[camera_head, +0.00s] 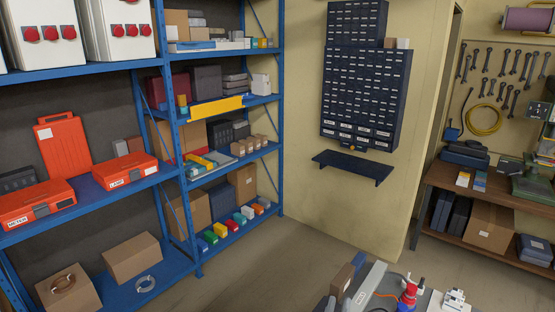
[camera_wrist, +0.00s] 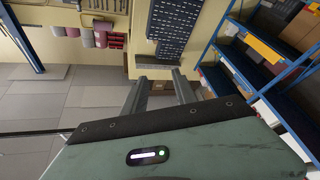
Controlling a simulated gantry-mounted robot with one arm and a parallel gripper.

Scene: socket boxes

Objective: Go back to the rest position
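My gripper (camera_wrist: 159,76) shows in the wrist view with its two grey fingers apart and nothing between them. It points into the room, with no object close to the fingertips. I cannot make out my gripper in the head view. White boxes with red round sockets (camera_head: 118,30) stand on the top shelf at the upper left of the head view. Orange-red cases (camera_head: 125,171) lie on the shelf below, and another orange-red case (camera_head: 62,148) stands with its handle up behind them.
Blue shelving (camera_head: 225,160) holds boxes and coloured bins. A dark drawer cabinet (camera_head: 362,90) hangs on the wall above a small ledge (camera_head: 352,167). A wooden workbench (camera_head: 490,188) is at the right. Grey and red items (camera_head: 408,290) fill the lower edge. Some floor (camera_head: 310,250) is clear.

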